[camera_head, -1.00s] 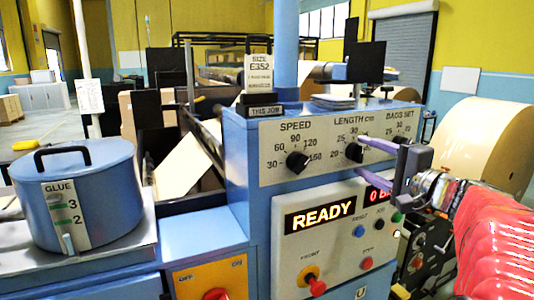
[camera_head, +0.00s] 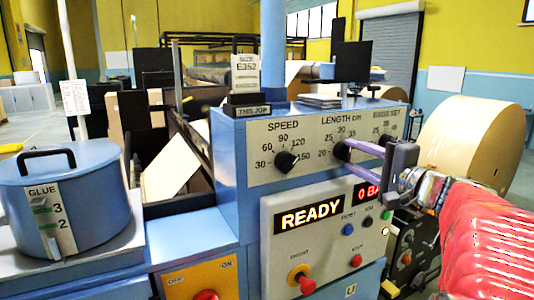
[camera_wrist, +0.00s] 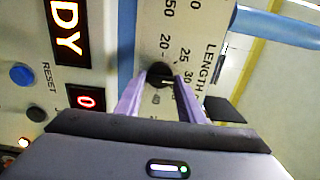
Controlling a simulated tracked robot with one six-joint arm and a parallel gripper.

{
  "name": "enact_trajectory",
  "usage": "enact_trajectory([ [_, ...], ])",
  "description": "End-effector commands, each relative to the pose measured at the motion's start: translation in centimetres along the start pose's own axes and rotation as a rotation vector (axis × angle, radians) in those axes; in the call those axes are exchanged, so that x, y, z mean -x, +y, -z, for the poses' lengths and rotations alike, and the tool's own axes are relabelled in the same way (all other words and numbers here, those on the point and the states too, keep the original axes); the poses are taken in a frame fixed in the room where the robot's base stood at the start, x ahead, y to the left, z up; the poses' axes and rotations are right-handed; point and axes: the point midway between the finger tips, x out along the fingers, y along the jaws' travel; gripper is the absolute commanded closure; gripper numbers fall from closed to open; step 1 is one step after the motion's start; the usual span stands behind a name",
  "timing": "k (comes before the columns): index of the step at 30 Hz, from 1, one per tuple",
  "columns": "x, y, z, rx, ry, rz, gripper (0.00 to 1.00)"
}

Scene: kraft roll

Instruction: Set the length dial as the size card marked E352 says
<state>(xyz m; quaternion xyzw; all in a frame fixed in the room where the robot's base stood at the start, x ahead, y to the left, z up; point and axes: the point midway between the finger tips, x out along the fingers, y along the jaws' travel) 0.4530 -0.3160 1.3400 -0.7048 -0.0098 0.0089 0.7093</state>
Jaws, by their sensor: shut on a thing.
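The length dial (camera_head: 341,151) is a black knob on the grey panel, under the label LENGTH cm with a scale including 20, 25 and 30. My gripper (camera_head: 349,153) has its purple fingers closed on its two sides. In the wrist view the dial (camera_wrist: 159,74) sits between the fingertips (camera_wrist: 155,86). The fingers partly hide the dial and its scale, and I cannot read its setting surely. The size card (camera_head: 245,73) marked E352 stands upright on top of the machine, above a THIS JOB plate (camera_head: 254,111). Its smaller lines are too blurred to read.
The speed dial (camera_head: 287,161) is left of the length dial; the bags set dial is mostly hidden behind my gripper. Below are a READY display (camera_head: 311,217) and several buttons. A blue glue pot (camera_head: 66,205) stands left, a large kraft roll (camera_head: 470,140) at right.

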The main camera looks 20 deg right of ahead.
Motion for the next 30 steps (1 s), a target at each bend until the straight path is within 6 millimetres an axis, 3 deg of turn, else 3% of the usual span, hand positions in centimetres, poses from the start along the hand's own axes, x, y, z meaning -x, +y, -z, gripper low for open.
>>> enact_trajectory([
  [11,-0.03,0.37,-0.01,-0.140,-0.001,-0.006,0.87],
  [30,-0.06,0.52,-0.05,-0.644,0.000,-0.009,0.87],
])
